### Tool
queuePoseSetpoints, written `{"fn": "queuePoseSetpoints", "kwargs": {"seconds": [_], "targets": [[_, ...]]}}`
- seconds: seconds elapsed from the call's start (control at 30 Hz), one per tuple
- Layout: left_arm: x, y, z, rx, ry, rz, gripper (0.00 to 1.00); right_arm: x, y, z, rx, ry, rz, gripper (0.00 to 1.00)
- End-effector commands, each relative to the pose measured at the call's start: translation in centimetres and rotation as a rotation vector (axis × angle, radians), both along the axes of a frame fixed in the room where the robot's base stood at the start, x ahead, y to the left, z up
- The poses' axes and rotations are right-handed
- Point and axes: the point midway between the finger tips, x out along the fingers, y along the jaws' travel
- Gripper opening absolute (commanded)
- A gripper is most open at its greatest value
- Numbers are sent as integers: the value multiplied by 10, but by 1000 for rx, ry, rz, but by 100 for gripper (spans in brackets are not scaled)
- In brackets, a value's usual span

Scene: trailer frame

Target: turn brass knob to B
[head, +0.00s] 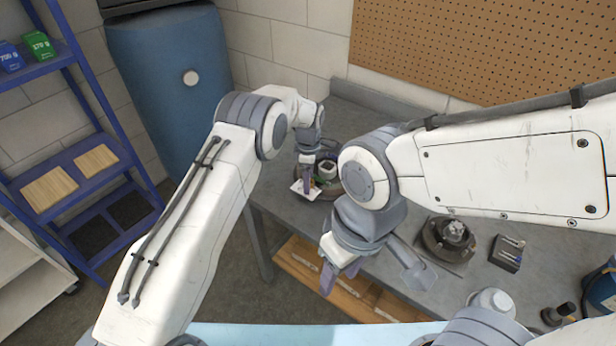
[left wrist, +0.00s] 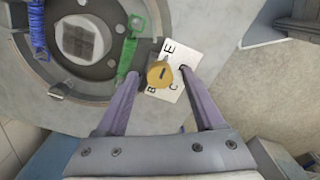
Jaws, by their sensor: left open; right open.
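The brass knob (left wrist: 160,74) shows in the left wrist view in front of a white lettered plate (left wrist: 178,95). A dark slot marks its face. In the head view my left gripper (head: 308,184) is over the white plate (head: 298,189). My right gripper (head: 340,276) is open and empty, nearer the bench's front edge.
A round grey fixture (left wrist: 80,45) with green and blue parts lies beside the plate. On the grey bench (head: 400,284), a second round fixture (head: 447,240) and a small dark block (head: 507,252) stand to the right. A blue shelf rack (head: 75,160) stands left.

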Motion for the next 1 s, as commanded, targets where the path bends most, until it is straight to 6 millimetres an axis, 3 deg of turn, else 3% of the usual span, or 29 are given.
{"fn": "queuePoseSetpoints", "kwargs": {"seconds": [0.17, 0.3, 0.33, 0.37, 0.73, 1.0], "targets": [[0, 0, 0, 0, -1, 0, 70, 0, 0, 0, 0, 0, 0, 50], [0, 0, 0, 0, -1, 0, 16, 0, 0, 0, 0, 0, 0, 50], [0, 0, 0, 0, -1, 0, 4, 0, 0, 0, 0, 0, 0, 50], [0, 0, 0, 0, -1, 0, 0, 0, 0, 0, 0, 0, 0, 50], [1, -1, 0, 0, -3, -50, 0, 0, 0, -5, 0, 0, 0, 50], [2, -1, -1, -1, -5, -227, 0, 0, 0, -17, 0, 0, 1, 50]]}}
